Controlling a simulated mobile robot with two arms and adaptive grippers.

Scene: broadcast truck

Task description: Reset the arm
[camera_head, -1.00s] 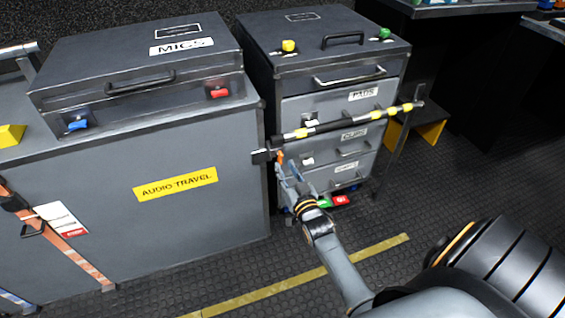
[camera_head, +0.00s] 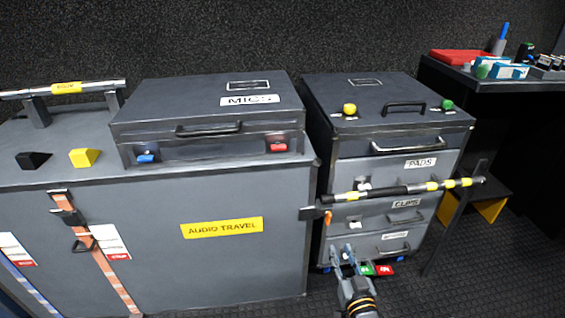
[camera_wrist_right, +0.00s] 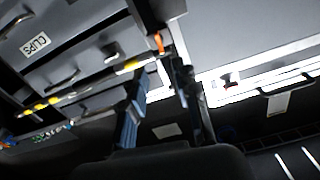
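My right gripper (camera_head: 343,256) is low in front of the drawer cabinet (camera_head: 390,145), below the striped bar (camera_head: 395,190). Its two fingers stand apart with nothing between them; they also show apart in the right wrist view (camera_wrist_right: 158,95). The bar is black, silver and yellow and crosses the cabinet's front from a dark bracket at its left end to a post at its right. An orange tab (camera_head: 327,217) hangs near the left end and also shows beyond the fingers in the right wrist view (camera_wrist_right: 158,43). My left gripper is not in view.
A grey AUDIO TRAVEL case (camera_head: 150,260) stands at left, carrying a MICS box (camera_head: 205,105). A dark counter (camera_head: 490,88) with a red tray (camera_head: 465,57) is at right. Red and green tags (camera_head: 380,269) lie close to the gripper. Dark floor is free at lower right.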

